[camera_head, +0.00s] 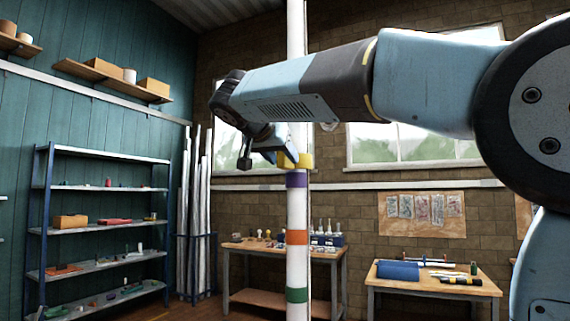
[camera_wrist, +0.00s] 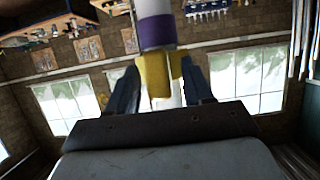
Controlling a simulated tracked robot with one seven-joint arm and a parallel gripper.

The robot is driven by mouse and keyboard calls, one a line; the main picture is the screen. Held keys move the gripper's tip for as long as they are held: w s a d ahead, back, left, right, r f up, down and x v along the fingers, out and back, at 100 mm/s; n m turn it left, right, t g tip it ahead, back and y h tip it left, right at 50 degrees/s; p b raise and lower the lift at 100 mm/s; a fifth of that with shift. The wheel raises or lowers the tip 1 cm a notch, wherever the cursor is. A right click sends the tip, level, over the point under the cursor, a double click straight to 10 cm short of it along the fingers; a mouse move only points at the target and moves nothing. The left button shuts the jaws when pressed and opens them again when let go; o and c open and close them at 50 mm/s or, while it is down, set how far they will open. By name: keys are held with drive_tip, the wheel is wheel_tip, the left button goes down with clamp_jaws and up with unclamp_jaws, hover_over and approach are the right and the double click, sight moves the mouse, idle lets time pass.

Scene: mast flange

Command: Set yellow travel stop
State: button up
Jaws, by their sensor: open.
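The yellow travel stop (camera_head: 305,160) sits on the white mast (camera_head: 297,215), just above its purple band (camera_head: 297,180). My gripper (camera_head: 268,155) is at the mast beside the stop, at the end of my blue arm. In the wrist view, the yellow stop (camera_wrist: 160,75) shows between the two dark fingers of my gripper (camera_wrist: 162,85), with the purple band (camera_wrist: 157,32) past it. The fingers stand apart on either side of the stop. Whether they touch it cannot be told. Part of the stop is hidden behind my gripper in the head view.
The mast also has an orange band (camera_head: 297,237) and a green band (camera_head: 297,295) lower down. A workbench (camera_head: 240,248) stands behind the mast, another table (camera_head: 432,285) at right. A shelf rack (camera_head: 100,230) stands at left. Space around the mast looks clear.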

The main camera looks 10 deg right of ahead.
drive_tip(key=v, duration=0.9)
drive_tip(key=shift+s+a, duration=0.25)
drive_tip(key=s+d+f+n+g+y, duration=0.1)
drive_tip(key=s+d+f+n, duration=0.2)
drive_tip(key=f, duration=0.4)
drive_tip(key=s+d+f+n+g+y, duration=0.1)
drive_tip(key=s+d+f+g, duration=0.1)
drive_tip(key=d+f, duration=0.45)
drive_tip(key=s+d+f+n+g+y, duration=0.1)
drive_tip(key=s+d+f, duration=0.2)
drive_tip(key=f, duration=0.6)
drive_tip(key=s+d+f+n+y, duration=0.1)
drive_tip(key=s+f+y, duration=0.1)
drive_tip(key=s+f, duration=0.3)
drive_tip(key=s+d+f+n+g+y, duration=0.1)
drive_tip(key=s+f, duration=0.4)
drive_tip(key=f, duration=0.8)
drive_tip(key=shift+s+d+f+y, duration=0.2)
drive_tip(key=shift+s+d+y, duration=0.2)
drive_tip(key=shift+d+y, duration=0.4)
drive_tip(key=shift+a, duration=0.1)
drive_tip(key=shift+c, duration=0.8)
